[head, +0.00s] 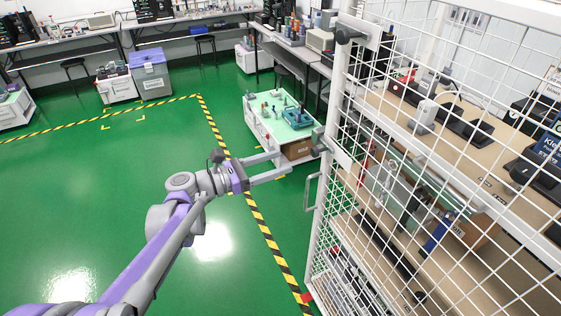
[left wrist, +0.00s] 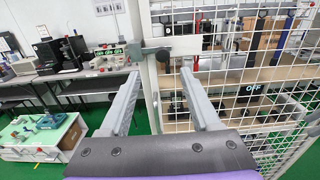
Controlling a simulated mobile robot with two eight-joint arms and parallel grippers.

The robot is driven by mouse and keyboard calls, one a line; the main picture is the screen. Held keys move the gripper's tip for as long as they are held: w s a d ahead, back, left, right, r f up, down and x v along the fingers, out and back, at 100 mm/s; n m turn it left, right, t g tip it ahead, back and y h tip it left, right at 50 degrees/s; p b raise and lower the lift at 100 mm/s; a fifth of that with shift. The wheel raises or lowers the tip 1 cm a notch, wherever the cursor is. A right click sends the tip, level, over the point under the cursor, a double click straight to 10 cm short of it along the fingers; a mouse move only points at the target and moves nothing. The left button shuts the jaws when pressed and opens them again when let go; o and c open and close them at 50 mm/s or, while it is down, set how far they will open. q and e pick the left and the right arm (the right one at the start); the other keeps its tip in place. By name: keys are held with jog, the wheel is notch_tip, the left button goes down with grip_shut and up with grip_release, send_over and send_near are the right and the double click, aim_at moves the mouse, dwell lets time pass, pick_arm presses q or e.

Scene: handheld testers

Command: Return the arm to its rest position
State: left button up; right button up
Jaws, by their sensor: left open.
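My left arm reaches in from the lower left of the head view. Its gripper (head: 284,163) is open, with two grey fingers apart and nothing held between them. The fingertips point at the white post of a wire-mesh cage (head: 333,130). In the left wrist view the two fingers (left wrist: 159,77) stand wide apart, and the post (left wrist: 151,95) shows between them, beyond the tips. I cannot tell the exact gap to it. My right gripper is not in view.
Mesh panels fill the right, with shelves of devices (head: 470,130) behind them. A pale door handle (head: 311,191) is below the gripper. A low white cart (head: 262,130) with tools stands behind. Green floor (head: 90,190) is clear at left, crossed by striped tape (head: 262,232).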

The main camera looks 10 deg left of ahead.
pick_arm(q)
jog(key=s+d+f+m+g+y, duration=0.2)
jog(key=s+f+m+y, duration=0.3)
jog(key=s, duration=0.3)
jog(key=s+d+f+m+g+y, duration=0.1)
jog(key=s+f+m+g+y, duration=0.15)
jog(key=s+f+m, duration=0.35)
jog(key=s+a+f+m+y, duration=0.3)
jog(key=s+a+m, duration=0.1)
jog(key=s+m, duration=0.2)
jog(key=s+a+f+m+y+p, duration=0.1)
jog(key=s+a+f+m+y, duration=0.2)
jog(key=s+m, duration=0.4)
jog(key=shift+a+m+g+y+p, duration=0.35)
jog(key=shift+a+m+y, duration=0.25)
jog(key=shift+a, duration=0.35)
jog(key=shift+f, duration=0.1)
